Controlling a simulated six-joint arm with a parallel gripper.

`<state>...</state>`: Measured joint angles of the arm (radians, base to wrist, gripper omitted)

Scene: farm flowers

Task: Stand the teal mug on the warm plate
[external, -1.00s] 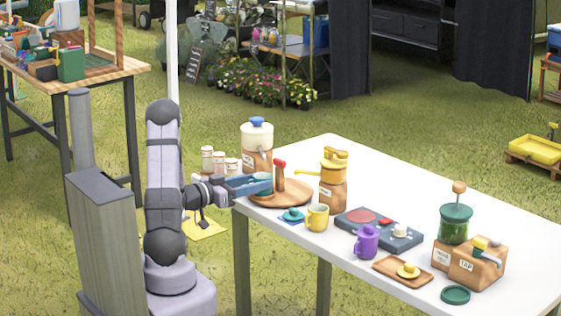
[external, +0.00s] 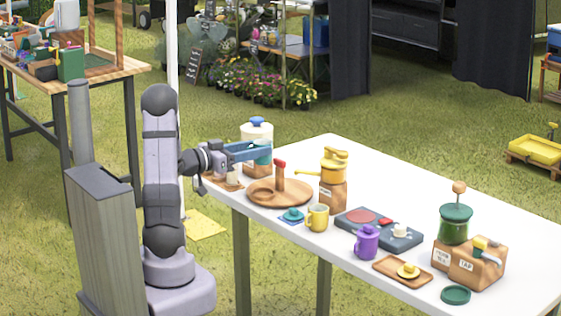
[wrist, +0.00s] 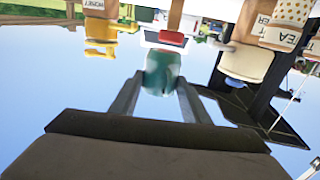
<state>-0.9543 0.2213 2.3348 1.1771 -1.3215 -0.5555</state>
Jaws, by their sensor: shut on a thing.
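My gripper (external: 264,152) is shut on the teal mug (wrist: 162,72). The mug sits between the two fingertips in the wrist view, and part of it shows below the blue fingers in the external view (external: 263,159). Gripper and mug are raised above the back left end of the table, in front of the white dispenser. The warm plate, a red disc (external: 361,216) on a dark grey unit (external: 400,240), lies farther right on the table. The disc is bare and apart from the mug.
A round wooden tray (external: 262,197) with a red-topped post (external: 280,172) stands below my gripper. A yellow-topped grinder (external: 333,185), a yellow mug (external: 317,218) and a purple mug (external: 366,242) stand around the grey unit. A white dispenser (external: 256,132) stands behind.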

